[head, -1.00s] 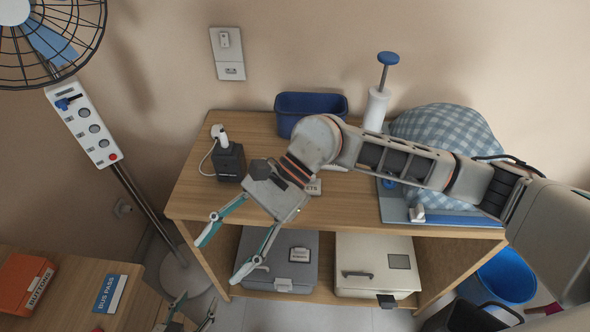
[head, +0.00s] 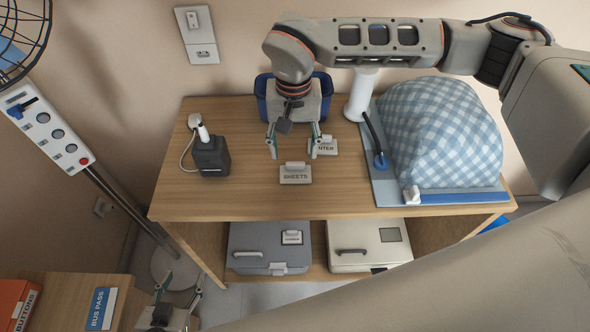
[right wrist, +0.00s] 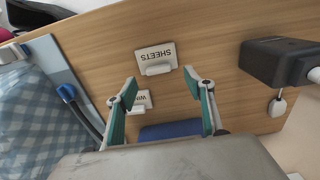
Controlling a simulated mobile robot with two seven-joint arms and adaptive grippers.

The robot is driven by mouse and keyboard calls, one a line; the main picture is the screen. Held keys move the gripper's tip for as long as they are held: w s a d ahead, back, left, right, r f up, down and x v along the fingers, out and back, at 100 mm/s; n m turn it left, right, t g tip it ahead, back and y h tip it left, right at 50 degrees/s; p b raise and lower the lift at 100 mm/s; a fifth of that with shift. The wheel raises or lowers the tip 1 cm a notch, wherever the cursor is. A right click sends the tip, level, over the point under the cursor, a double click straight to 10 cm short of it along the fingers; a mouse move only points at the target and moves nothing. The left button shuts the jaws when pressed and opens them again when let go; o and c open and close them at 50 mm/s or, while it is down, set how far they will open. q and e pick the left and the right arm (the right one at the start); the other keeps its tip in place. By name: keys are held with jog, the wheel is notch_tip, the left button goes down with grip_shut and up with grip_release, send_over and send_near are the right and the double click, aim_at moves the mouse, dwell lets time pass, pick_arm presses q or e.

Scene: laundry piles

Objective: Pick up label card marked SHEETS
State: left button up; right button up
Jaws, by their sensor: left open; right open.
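The SHEETS label card (head: 295,175) lies on the wooden table top near its front middle, with a pale raised grip along one edge. It also shows in the right wrist view (right wrist: 156,55), just beyond the fingertips. My right gripper (head: 292,146) is open and empty, behind the card and apart from it. In the right wrist view the open fingers (right wrist: 160,82) point toward the card. A second label card (head: 325,147) lies behind and to the right, partly hidden by a finger. My left gripper (head: 176,294) is low at the bottom left, open and empty.
A blue bin (head: 262,92) stands behind my right gripper. A black charger block (head: 210,156) is at left on the table (head: 240,205). Two cases (head: 270,240) (head: 365,238) sit on the lower shelf.

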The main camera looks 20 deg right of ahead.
aim_at(295, 165)
jog(key=f, duration=0.3)
jog(key=shift+s+f, duration=0.2)
jog(key=shift+s, duration=0.15)
jog(key=shift+f, duration=0.55)
jog(key=c, duration=0.9)
jog(key=shift+r, duration=0.15)
